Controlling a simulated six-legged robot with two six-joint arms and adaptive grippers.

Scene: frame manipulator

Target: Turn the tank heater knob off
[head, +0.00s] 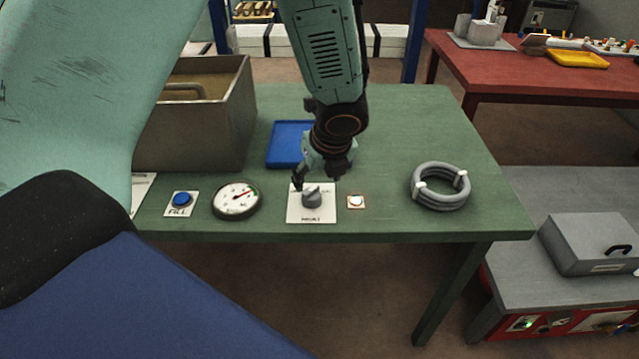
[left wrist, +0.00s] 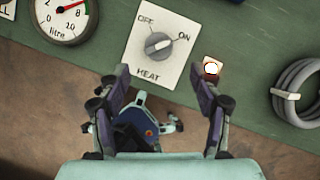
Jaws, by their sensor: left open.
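The heater knob (head: 312,197) is a grey dial on a white plate (head: 325,215) near the table's front edge. In the left wrist view, the knob (left wrist: 158,45) sits on a plate marked OFF, ON and HEAT, with its ridge slanted up right toward ON. A small indicator (left wrist: 211,68) right of the plate glows white; it also shows in the head view (head: 356,202). My left gripper (head: 320,180) is open and empty, over the back of the knob plate. In the wrist view its fingertips (left wrist: 161,72) are spread to either side, not touching the knob.
Left of the knob are a round gauge (head: 237,200) and a blue FILL button (head: 181,200). A metal tank (head: 200,125) and a blue tray (head: 287,143) stand behind. A grey hose coil (head: 440,187) lies at right. The green table between plate and coil is mostly clear.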

